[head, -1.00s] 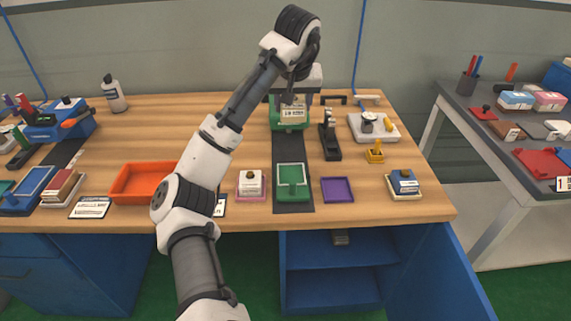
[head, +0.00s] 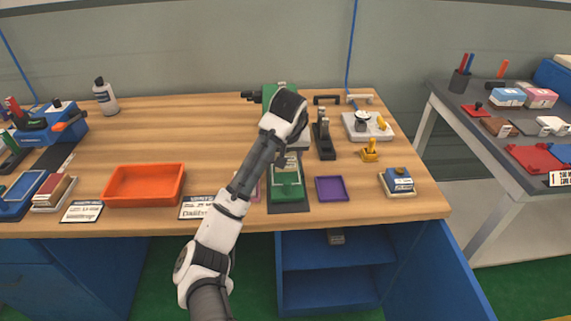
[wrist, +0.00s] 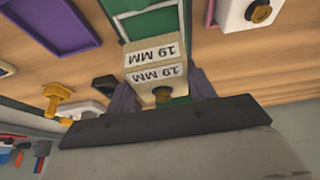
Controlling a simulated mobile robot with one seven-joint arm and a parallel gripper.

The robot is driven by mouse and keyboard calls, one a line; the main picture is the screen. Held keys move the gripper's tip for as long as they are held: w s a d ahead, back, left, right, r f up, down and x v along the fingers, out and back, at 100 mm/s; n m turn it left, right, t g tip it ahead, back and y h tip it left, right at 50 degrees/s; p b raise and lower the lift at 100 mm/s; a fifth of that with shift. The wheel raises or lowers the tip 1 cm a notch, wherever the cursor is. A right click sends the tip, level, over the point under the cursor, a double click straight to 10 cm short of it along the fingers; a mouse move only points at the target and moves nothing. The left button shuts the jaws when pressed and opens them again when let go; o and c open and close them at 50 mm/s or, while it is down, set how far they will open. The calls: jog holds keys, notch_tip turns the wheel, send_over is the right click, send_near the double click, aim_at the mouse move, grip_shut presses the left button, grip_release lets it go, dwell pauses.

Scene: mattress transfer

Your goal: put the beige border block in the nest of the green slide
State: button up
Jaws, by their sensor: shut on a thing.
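My gripper (wrist: 162,96) is shut on the beige border block (wrist: 155,73), which has "19 MM" labels and a dark brass knob. The green slide (head: 286,193) has a pale-outlined nest and sits at the front of a dark track. In the wrist view the slide (wrist: 146,22) lies just beyond the held block, which overlaps part of it. In the head view my arm and wrist cover most of the gripper and block, above the slide's back part. I cannot tell whether the block touches the slide.
A purple tray (head: 332,188) lies right of the slide. A pale block with a knob (wrist: 248,12) stands on the other side, mostly behind my arm in the head view. An orange tray (head: 144,185) is left. A blue-topped block (head: 398,180) is right. A green press (head: 276,94) stands behind.

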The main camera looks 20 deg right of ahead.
jog(key=shift+f, duration=1.9)
jog(key=shift+f, duration=0.1)
jog(key=o, duration=1)
jog(key=p+v, duration=0.1)
jog(key=v, duration=1.1)
